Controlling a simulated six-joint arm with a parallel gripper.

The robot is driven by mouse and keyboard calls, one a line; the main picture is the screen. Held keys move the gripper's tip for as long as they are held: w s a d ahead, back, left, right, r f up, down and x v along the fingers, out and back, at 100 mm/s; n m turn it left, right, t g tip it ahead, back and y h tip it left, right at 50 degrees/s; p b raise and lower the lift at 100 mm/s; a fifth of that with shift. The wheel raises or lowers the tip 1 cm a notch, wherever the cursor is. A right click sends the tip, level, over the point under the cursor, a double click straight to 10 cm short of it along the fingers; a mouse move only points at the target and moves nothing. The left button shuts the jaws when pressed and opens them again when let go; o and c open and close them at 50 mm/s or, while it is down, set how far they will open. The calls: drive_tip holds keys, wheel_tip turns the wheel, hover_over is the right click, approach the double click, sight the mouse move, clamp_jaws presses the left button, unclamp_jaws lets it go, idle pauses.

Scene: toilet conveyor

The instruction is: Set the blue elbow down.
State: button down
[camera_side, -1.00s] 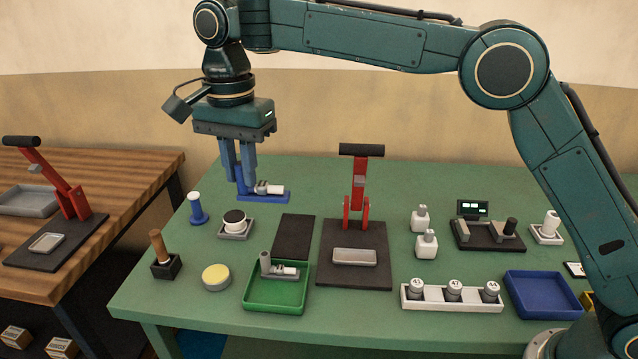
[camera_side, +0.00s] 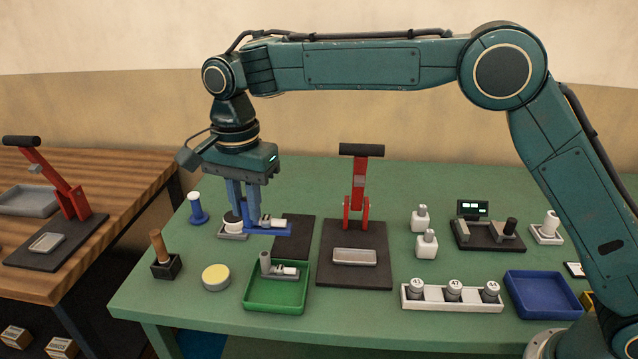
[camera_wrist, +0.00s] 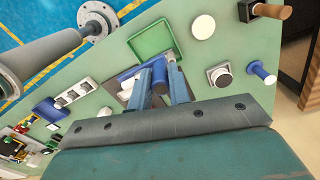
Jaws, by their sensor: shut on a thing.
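My gripper (camera_side: 246,222) is shut on the blue elbow (camera_side: 277,231). The elbow's blue arm points to the right, with a white and grey fitting beside it. A grey elbow-like piece (camera_side: 265,264) is in the green tray (camera_side: 276,304).
A red lever press (camera_side: 358,200) stands right of the pad. A blue peg (camera_side: 197,211), a wooden-handled tool (camera_side: 158,247) and a yellow-topped disc (camera_side: 216,277) are at the left. Bottles, a white rack (camera_side: 430,304) and a blue tray (camera_side: 543,296) stand at the right.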

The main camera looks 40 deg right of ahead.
sight(249, 226)
wheel_tip(249, 226, down, 18)
drive_tip(key=shift+r, duration=0.25)
idle(0.6)
drive_tip(key=shift+f, duration=0.15)
drive_tip(key=c, duration=1.3)
unclamp_jaws()
wheel_tip(249, 226, up, 12)
drive_tip(key=shift+f, duration=0.1)
drive_tip(key=shift+r, duration=0.3)
